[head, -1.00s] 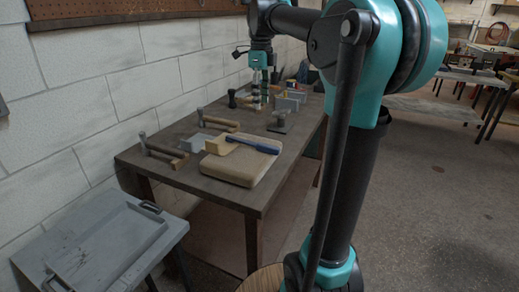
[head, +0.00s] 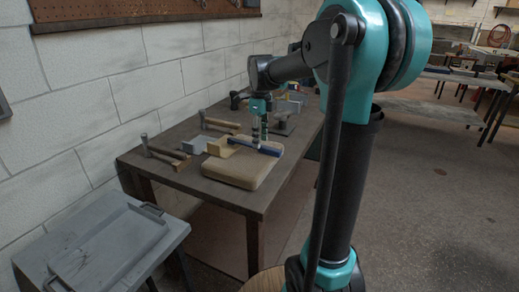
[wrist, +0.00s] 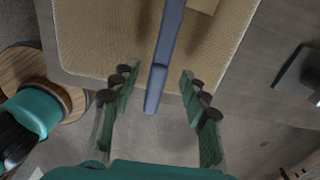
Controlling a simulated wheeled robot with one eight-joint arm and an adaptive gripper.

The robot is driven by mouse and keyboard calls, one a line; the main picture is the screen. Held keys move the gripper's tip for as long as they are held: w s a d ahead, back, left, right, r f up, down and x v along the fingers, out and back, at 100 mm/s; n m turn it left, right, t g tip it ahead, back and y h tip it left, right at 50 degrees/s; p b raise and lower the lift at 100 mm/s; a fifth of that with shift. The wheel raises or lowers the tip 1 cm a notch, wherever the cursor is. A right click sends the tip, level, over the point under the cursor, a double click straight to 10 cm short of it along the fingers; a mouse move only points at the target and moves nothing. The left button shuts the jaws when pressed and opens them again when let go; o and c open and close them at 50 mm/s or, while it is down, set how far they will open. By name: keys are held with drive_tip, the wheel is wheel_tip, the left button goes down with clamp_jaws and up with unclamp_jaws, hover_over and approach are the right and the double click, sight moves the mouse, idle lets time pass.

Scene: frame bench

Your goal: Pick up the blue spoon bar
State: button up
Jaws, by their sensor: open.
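The blue spoon bar (head: 255,146) lies across a tan padded block (head: 240,172) on the workbench. In the wrist view the bar (wrist: 165,55) runs down the middle, its near end past the edge of the tan block (wrist: 100,40). My gripper (wrist: 157,88) is open, with one finger on each side of the bar's near end and a gap on both sides. In the head view my gripper (head: 259,138) is over the bar's right part. The head view does not clearly show the height between fingers and bar.
A yellowish block (head: 218,148) is beside the bar. A dark metal piece (wrist: 300,75) is at the right in the wrist view. A grey table (head: 100,245) stands front left.

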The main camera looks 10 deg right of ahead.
drive_tip(key=shift+w+a+f, duration=0.1)
drive_tip(key=shift+a+f, duration=0.1)
drive_tip(key=shift+f, duration=1.45)
clamp_jaws()
